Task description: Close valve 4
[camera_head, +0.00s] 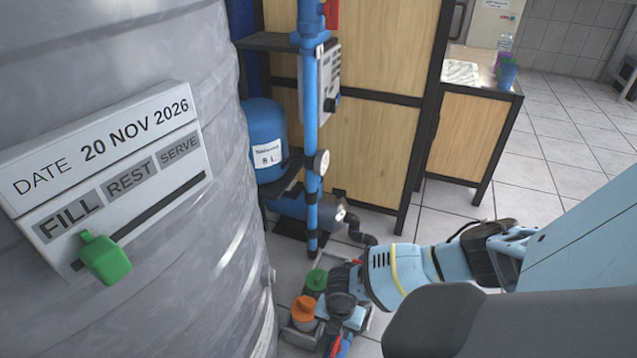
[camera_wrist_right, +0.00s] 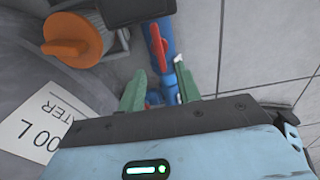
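In the right wrist view, a red lever handle (camera_wrist_right: 158,48) sits on a blue pipe (camera_wrist_right: 169,35). My right gripper (camera_wrist_right: 158,70) is open, its two green fingers apart on either side of the pipe, with the lever just beyond the fingertips. I cannot tell whether they touch it. In the head view my right arm reaches down to the low valves beside the grey tank, and a red handle (camera_head: 336,346) shows below the wrist. No valve number is legible, so I cannot tell which is valve 4. Another red handle (camera_head: 332,14) is high on the upright blue pipe (camera_head: 311,110). My left gripper is out of view.
An orange knob (camera_head: 303,310) and a green knob (camera_head: 316,280) stand close to my right wrist. The grey tank (camera_head: 235,240), with a date board (camera_head: 115,150), fills the left. A blue pressure vessel (camera_head: 264,130) stands behind. Tiled floor (camera_head: 540,200) is free at the right.

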